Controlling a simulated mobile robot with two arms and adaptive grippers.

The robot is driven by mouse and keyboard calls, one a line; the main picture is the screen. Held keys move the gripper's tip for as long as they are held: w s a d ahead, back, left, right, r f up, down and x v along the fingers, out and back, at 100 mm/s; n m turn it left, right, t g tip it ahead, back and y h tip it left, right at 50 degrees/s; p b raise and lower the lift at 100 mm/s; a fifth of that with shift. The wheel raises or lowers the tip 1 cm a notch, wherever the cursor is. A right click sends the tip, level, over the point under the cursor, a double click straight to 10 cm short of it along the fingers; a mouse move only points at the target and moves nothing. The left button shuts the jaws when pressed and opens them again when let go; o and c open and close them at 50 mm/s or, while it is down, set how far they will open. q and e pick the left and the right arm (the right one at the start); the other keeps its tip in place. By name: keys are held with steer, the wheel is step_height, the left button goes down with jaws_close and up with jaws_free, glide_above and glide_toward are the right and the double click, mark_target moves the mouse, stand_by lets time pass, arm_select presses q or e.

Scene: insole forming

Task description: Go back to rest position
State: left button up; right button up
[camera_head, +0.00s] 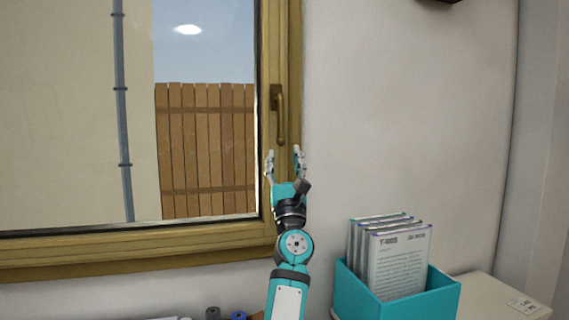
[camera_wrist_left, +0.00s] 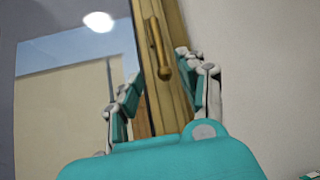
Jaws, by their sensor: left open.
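My left gripper (camera_head: 285,160) is raised in front of the window frame, with its fingers apart and pointing up. It is open with nothing between its fingers. The window handle (camera_head: 281,118) shows just above the fingertips in the head view. In the left wrist view the handle (camera_wrist_left: 159,48) appears between and beyond the two fingers of the gripper (camera_wrist_left: 160,90). I cannot tell how far the fingers are from the frame. My right gripper is not in view.
A teal box (camera_head: 395,303) holding several documents (camera_head: 402,262) stands at the lower right on a pale surface (camera_head: 502,297). A few small items (camera_head: 238,315) lie at the bottom edge. The wall (camera_head: 410,130) right of the window is bare.

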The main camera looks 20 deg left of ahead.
arm_select(q)
steer(key=shift+s+d+f, duration=0.15)
steer(key=shift+s+f, duration=0.15)
